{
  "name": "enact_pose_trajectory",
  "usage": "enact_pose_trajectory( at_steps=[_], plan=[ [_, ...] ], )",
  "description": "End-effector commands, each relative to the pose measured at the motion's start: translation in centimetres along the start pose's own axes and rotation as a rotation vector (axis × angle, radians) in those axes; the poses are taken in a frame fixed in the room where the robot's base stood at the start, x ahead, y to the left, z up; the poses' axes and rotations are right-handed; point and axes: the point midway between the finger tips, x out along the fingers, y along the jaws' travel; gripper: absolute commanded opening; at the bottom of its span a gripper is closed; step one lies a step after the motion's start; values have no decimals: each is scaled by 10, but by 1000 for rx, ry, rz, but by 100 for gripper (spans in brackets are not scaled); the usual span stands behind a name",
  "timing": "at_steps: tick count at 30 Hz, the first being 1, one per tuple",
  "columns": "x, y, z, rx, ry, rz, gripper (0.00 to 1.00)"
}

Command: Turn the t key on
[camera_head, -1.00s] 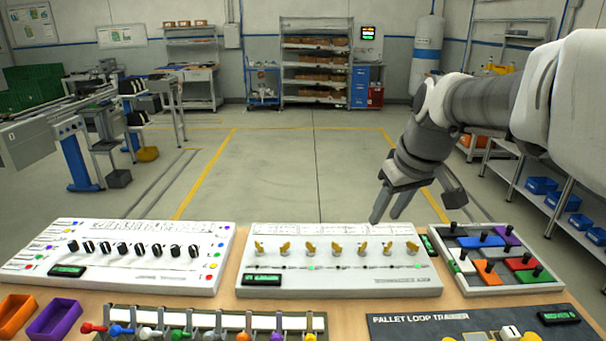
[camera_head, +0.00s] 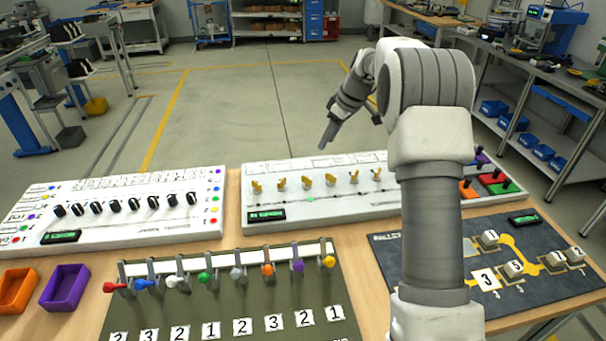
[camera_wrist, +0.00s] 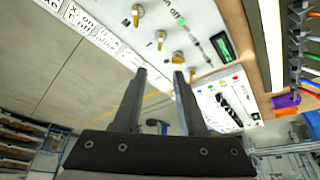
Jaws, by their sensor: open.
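A white key panel (camera_head: 345,208) stands at the back of the table with a row of yellow keys, among them the leftmost key (camera_head: 257,187). My arm covers the right end of the row. I cannot read which key is t. My gripper (camera_head: 326,136) is open and empty, pointing down beyond the panel's back edge. In the wrist view, my open gripper's fingers (camera_wrist: 159,78) are beside the key panel (camera_wrist: 185,22), with several keys past their tips, including a key (camera_wrist: 138,14) and another key (camera_wrist: 160,40). No key is between the fingers.
A white panel of black knobs (camera_head: 110,228) is to the left. A rack with coloured levers (camera_head: 225,250) is in front, with an orange tray (camera_head: 16,290) and purple tray (camera_head: 64,288) beside it. A dark numbered board (camera_head: 510,285) lies at right.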

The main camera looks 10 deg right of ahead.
Motion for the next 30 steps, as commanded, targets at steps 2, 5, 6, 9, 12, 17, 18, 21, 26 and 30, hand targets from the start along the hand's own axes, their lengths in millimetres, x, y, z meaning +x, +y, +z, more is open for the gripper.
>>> enact_pose_trajectory(
  at_steps=[2,5,6,9,12,17,18,21,26,30],
  plan=[
    [10,-1,0,0,-2,-4,41],
    [28,-2,1,1,-4,-4,41],
    [36,-1,1,1,-4,-4,41],
    [58,-2,0,0,-4,-4,41],
    [80,-2,0,0,-4,-3,41],
    [115,-2,1,1,-5,-3,41],
    [123,-2,1,1,-4,-2,41],
    [141,-2,0,0,-3,-3,41],
    [160,-1,0,0,-2,-1,41],
    [167,-1,0,1,-1,0,41]
  ],
)
